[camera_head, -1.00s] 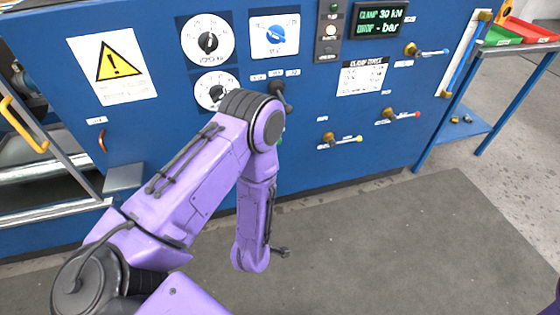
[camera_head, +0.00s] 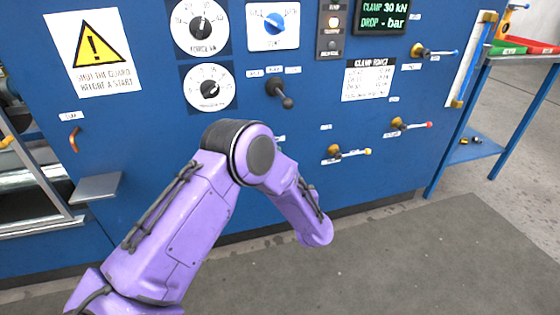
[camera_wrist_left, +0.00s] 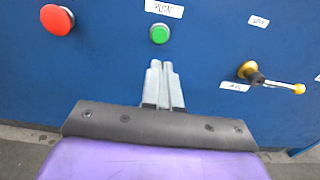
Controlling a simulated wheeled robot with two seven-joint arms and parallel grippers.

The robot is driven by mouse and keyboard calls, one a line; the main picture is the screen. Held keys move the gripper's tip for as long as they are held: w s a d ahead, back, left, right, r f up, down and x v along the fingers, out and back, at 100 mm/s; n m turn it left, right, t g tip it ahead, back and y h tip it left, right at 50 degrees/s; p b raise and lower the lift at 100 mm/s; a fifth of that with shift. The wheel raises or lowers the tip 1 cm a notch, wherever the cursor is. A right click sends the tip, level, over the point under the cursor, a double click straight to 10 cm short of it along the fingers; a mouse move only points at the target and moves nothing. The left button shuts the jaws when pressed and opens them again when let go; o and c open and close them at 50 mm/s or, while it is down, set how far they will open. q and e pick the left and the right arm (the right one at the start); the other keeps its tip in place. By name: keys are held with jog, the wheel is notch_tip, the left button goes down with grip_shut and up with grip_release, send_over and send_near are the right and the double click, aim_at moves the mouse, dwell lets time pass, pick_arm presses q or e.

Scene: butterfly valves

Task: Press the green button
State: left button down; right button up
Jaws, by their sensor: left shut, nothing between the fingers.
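The green button (camera_wrist_left: 159,33) is a small round button with a pale rim on the blue panel (camera_wrist_left: 110,55), under a white label, in the left wrist view. My left gripper (camera_wrist_left: 161,64) is shut and empty, its grey fingertips pointing at the panel just below the button in the picture. I cannot tell how far the fingertips are from the panel. In the head view my purple left arm hides the button and the left gripper. My right gripper is not in view.
A red mushroom button (camera_wrist_left: 57,19) is left of the green one. A yellow-handled valve (camera_wrist_left: 273,78) is to the right; it also shows in the head view (camera_head: 348,153). A black lever (camera_head: 280,91) sticks out above my arm. The floor in front is clear.

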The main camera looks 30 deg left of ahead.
pick_arm(q)
jog(key=b+x, duration=0.2)
jog(key=x, duration=1)
jog(key=shift+b, duration=0.35)
jog(key=shift+f, duration=0.1)
jog(key=shift+w+a+r+b, duration=0.2)
jog(key=shift+w+a+b, duration=0.05)
jog(key=shift+a+b, duration=0.2)
jog(key=shift+w+a+r+b, duration=0.25)
jog(key=shift+w+a+b, duration=0.05)
jog(key=shift+a, duration=0.15)
jog(key=p+v, duration=0.3)
jog(key=v, duration=1.2)
jog(key=shift+w+f, duration=0.2)
jog(key=shift+f, duration=0.15)
